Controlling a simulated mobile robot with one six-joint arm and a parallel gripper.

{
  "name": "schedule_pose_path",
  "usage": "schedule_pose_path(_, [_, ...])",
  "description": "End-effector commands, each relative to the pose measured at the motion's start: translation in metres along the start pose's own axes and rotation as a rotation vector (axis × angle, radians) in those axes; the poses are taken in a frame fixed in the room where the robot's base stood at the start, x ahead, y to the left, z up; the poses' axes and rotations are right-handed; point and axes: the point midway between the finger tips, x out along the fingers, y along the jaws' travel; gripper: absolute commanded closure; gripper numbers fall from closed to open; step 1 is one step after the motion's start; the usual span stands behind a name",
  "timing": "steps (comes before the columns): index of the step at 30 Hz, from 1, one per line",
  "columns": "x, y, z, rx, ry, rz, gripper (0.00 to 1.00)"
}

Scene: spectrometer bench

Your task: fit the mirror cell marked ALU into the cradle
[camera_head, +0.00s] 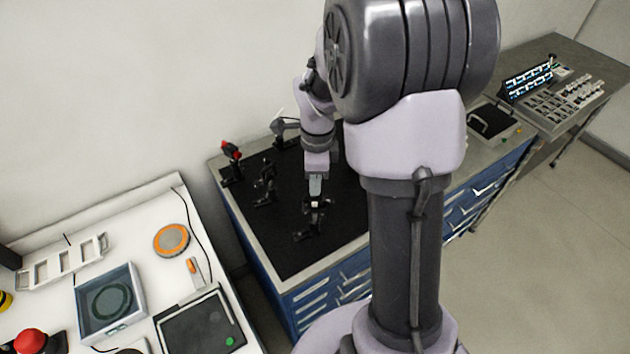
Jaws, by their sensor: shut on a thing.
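My gripper (318,203) is over the black top of the blue-drawered bench, pointing down. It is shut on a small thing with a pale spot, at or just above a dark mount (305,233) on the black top. The held thing is too small to identify, and no ALU mark can be read. I cannot tell whether the dark mount is the cradle, or whether the held thing touches it. Another dark mount (264,184) stands to the left of my gripper. My arm hides the right part of the black top.
A red-topped device (231,152) stands at the bench's back left corner. A lamp-like grey item (284,127) is behind my gripper. A white table (150,215) with a glass-sided box and dark panel is at left. The front left of the black top (285,262) is clear.

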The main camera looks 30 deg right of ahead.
Motion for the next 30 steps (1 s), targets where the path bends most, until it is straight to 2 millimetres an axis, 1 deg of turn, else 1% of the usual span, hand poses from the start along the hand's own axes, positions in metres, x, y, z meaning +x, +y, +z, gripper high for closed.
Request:
schedule_pose_path(18, [0.020,0.000,-0.001,0.000,0.000,0.000,1.00])
schedule_pose_path(23, [0.016,0.000,0.000,0.000,0.000,0.000,1.00])
schedule_pose_path(30, [0.002,0.000,0.000,0.000,0.000,-0.001,1.00])
